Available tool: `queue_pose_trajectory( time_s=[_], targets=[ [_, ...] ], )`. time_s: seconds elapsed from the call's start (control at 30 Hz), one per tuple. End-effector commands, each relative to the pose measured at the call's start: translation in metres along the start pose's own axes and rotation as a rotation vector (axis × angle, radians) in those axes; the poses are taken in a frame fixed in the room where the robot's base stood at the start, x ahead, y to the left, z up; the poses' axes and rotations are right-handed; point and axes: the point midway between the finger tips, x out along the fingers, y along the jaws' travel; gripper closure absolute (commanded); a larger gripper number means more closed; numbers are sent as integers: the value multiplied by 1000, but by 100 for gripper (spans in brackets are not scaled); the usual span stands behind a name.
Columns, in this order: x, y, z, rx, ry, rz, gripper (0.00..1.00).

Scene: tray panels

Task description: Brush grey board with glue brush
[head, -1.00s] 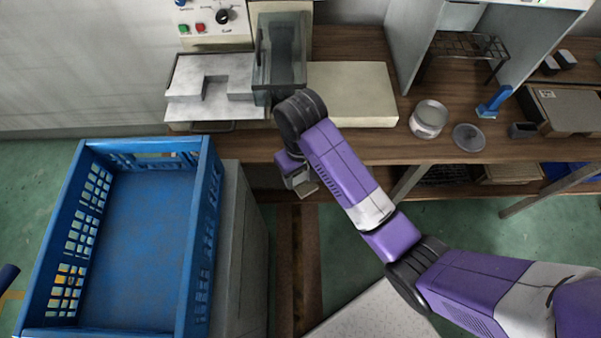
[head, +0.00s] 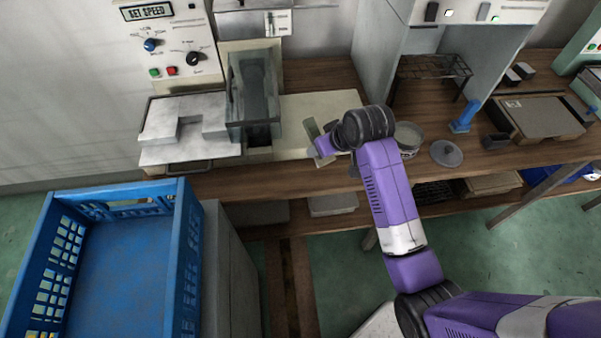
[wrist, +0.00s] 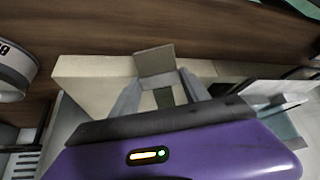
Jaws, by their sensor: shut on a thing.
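My gripper (head: 322,145) is over the front right part of the cream block on the bench, shut on a small flat grey-brown piece. In the wrist view this piece (wrist: 155,60) sticks out beyond the fingertips; I cannot tell if it is the board or part of a brush. A flat grey-brown board (head: 541,115) lies in a dark tray at the right of the bench. A blue-handled tool (head: 464,117), perhaps the glue brush, stands left of it. A round pot (head: 409,134) is partly hidden by my arm; it also shows in the wrist view (wrist: 14,68).
A round grey lid (head: 446,153) lies right of the pot, and a small dark block (head: 494,141) beside the tray. A machine with a grey fixture (head: 185,125) stands left. A blue crate (head: 180,250) is at front left. A wire rack (head: 432,67) stands behind.

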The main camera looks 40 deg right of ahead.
Motion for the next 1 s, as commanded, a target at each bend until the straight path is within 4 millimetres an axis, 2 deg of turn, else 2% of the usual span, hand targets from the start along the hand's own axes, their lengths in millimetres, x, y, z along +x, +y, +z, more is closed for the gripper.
queue_pose_trajectory(
  time_s=[0.03, 0.27, 0.4, 0.6, 0.7, 0.8, 1.0],
  targets=[
    [-2, 20, -2, 22, 47, 12, 87],
    [-28, 106, -14, 98, 255, 79, 87],
    [-51, 159, -13, 148, 368, 135, 87],
    [-85, 221, -4, 209, 488, 217, 87],
    [-98, 240, 2, 230, 523, 247, 87],
    [-106, 252, 5, 242, 543, 267, 87],
    [-108, 257, 8, 249, 555, 277, 87]
  ],
)
